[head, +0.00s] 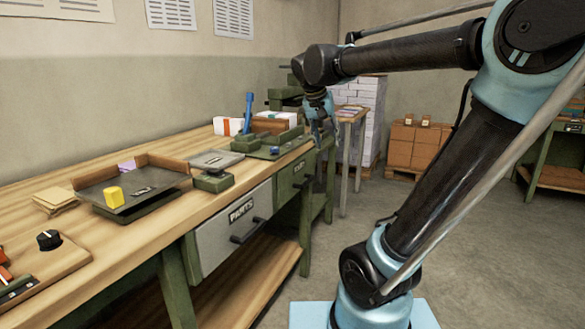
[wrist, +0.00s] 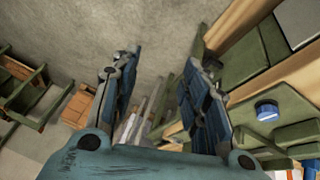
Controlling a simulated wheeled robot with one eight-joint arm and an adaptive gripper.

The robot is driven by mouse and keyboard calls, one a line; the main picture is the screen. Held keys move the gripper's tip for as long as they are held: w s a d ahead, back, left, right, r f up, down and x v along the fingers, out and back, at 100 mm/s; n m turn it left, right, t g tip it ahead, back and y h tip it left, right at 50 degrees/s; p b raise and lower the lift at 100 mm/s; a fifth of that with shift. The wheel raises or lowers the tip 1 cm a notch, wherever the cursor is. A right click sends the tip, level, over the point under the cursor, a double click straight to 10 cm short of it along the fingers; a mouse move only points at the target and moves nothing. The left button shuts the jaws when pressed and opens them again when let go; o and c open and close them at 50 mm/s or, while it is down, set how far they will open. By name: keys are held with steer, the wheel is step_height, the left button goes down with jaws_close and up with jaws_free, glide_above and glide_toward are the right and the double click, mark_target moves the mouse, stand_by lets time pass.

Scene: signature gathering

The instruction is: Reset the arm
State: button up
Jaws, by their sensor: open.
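My gripper (head: 320,112) hangs at the end of my raised arm, beside the far end of the workbench (head: 150,236) in the head view. In the wrist view my gripper (wrist: 165,92) shows two blue fingers spread apart, with nothing between them. The concrete floor and the bench's side lie beyond the fingers. The bench edge and a green fixture with a blue knob (wrist: 266,110) are to the right of the fingers in the wrist view.
The bench carries a dark tray with a yellow block (head: 114,197), a small scale (head: 215,160), a blue upright handle (head: 248,112) and a control knob (head: 49,240). Cardboard boxes (head: 412,146) stand at the back. A side table (head: 350,114) is behind my gripper. Open floor lies right of the bench.

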steer(key=s+d+f+n+y, duration=0.1)
steer(key=s+d+f, duration=0.3)
steer(key=s+f, duration=0.6)
steer(key=s+d+f+n+g+y, duration=0.1)
steer(key=s+d+f, duration=0.3)
steer(key=s+f, duration=0.7)
step_height(320, 180, down, 4)
steer(key=shift+r+n+g+y, duration=0.1)
steer(key=shift+n+g+y, duration=0.2)
steer(key=shift+y, duration=0.3)
steer(key=shift+s, duration=0.1)
steer(key=shift+w+f, duration=0.25)
steer(key=shift+w, duration=0.2)
